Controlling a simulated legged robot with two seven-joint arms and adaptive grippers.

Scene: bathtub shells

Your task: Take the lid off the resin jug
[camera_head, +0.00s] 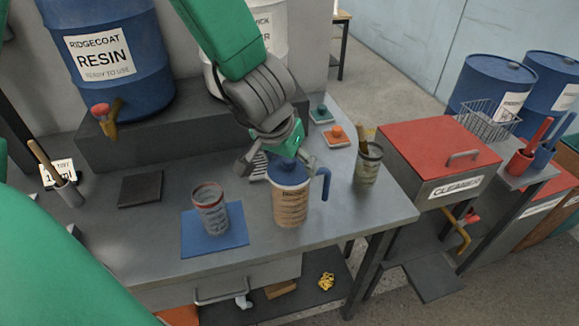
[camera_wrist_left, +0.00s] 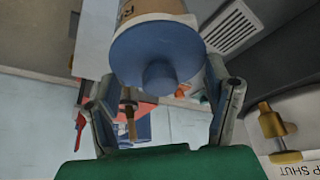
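The resin jug (camera_head: 290,205) stands upright on the grey bench, beige with printed marks and a blue handle on its right. Its blue lid (camera_head: 289,173) sits on top. My left gripper (camera_head: 280,165) is over the lid, its fingers spread to either side. In the left wrist view, the lid (camera_wrist_left: 157,50) and its round knob face the camera between the open fingers of the left gripper (camera_wrist_left: 160,85). The right finger looks close to the lid's edge; I cannot tell whether it touches. A gap shows on the left. My right gripper is not in view.
A measuring cup (camera_head: 211,212) stands on a blue mat (camera_head: 193,241) left of the jug. A pot with a stick (camera_head: 368,166) stands to its right. A blue resin drum (camera_head: 120,75) with a tap is behind. A red-topped cleaner box (camera_head: 430,150) is beyond the bench.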

